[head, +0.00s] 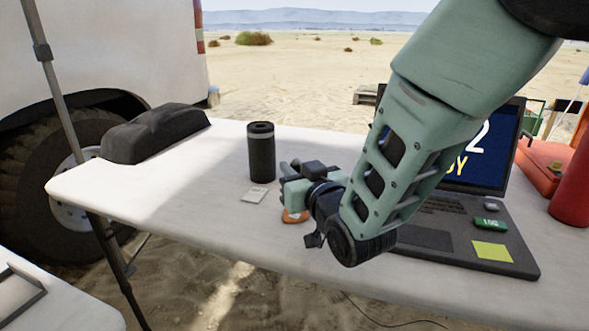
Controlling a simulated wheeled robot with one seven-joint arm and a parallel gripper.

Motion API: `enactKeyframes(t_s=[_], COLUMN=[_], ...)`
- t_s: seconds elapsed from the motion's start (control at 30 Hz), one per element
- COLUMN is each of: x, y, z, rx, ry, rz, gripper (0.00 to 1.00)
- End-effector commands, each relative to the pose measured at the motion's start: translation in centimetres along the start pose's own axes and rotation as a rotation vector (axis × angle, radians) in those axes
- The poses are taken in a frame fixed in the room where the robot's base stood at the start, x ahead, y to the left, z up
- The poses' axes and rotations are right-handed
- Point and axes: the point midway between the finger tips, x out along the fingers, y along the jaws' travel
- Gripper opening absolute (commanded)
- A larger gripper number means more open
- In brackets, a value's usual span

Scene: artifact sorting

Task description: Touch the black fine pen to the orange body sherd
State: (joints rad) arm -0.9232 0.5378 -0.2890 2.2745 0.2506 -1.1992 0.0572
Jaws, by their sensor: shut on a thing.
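My gripper (287,172) is low over the middle of the white table, to the right of a dark cylinder. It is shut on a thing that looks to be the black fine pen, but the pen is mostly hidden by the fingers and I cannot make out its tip. The orange body sherd (293,216) lies on the table just below my gripper, partly covered by it. I cannot tell whether the pen touches the sherd.
The dark cylinder (261,152) stands upright behind a small pale card (254,195). An open laptop (460,245) is at the right, with a red case (552,165) beyond. A dark case (155,132) lies at the back left. The white table's (150,195) front left is clear.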

Motion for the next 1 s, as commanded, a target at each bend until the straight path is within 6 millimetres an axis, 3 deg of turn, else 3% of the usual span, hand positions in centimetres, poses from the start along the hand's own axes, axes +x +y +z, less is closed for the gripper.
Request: enactKeyframes(t_s=[1.0], x=[0.0], y=[0.01], z=[0.84], rx=[0.0], ry=[0.0], rz=[0.0], gripper=[0.0])
